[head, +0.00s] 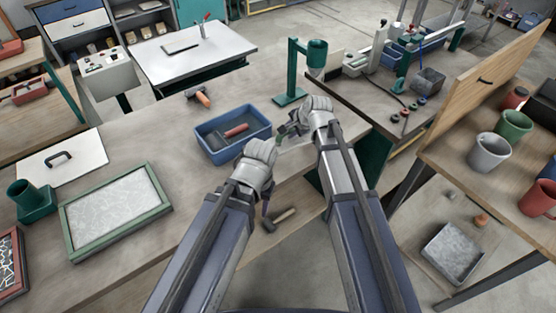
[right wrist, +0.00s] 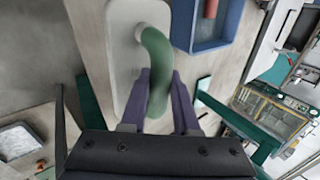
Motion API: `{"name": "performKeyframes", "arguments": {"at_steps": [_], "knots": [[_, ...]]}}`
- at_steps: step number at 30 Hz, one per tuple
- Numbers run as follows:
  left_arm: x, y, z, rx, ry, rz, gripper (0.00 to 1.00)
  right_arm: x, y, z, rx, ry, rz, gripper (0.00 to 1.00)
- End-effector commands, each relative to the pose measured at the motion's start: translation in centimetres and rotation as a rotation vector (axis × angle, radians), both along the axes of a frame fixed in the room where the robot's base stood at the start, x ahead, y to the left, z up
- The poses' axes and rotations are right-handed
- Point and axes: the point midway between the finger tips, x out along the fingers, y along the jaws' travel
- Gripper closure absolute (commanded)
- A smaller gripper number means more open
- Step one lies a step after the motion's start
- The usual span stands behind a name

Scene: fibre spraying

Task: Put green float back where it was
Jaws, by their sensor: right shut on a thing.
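The green float has a pale flat plate and a curved green handle; in the right wrist view its handle (right wrist: 155,55) is between the fingers of my right gripper (right wrist: 160,90). In the head view the float (head: 290,129) is at the bench's near edge, just right of the blue tray, partly hidden by my right gripper (head: 300,122). My right gripper is shut on the handle. I cannot tell whether the plate touches the bench. My left gripper (head: 265,203) is by the bench's front edge, below the tray; its fingers are mostly hidden by the wrist.
The blue tray (head: 262,121) holds a red-handled tool (head: 236,130). A green stand with a cup (head: 317,54) is behind the float. An orange-handled tool (head: 203,99) lies behind the tray. A green-framed panel (head: 117,208) lies at left. Bare bench lies between panel and tray.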

Motion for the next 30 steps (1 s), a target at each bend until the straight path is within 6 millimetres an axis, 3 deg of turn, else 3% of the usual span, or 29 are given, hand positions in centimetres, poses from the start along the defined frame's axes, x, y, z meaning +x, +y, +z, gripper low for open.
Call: {"name": "performKeyframes", "arguments": {"at_steps": [1,3,7,14,25,30], "knots": [[0.0,0.0,0.2,0.000,0.000,0.000,0.50,0.0,1.7,0.2,0.001,-0.001,0.037,1.00],[0.0,0.0,0.2,0.000,0.000,0.000,0.50,-0.1,3.2,0.2,0.002,-0.001,0.073,1.00],[0.0,0.0,0.3,0.000,0.000,0.000,0.50,-0.3,4.6,0.3,0.001,-0.003,0.105,1.00],[0.0,0.0,-0.4,0.000,0.000,0.000,0.50,-0.3,4.7,-0.3,0.002,-0.003,0.110,1.00],[0.0,0.0,-5.6,0.000,0.000,0.001,0.50,-0.3,4.6,-5.5,0.002,-0.004,0.108,1.00],[0.0,0.0,-6.2,0.000,0.000,0.001,0.50,-0.3,4.6,-6.2,0.002,-0.004,0.108,1.00]]}}
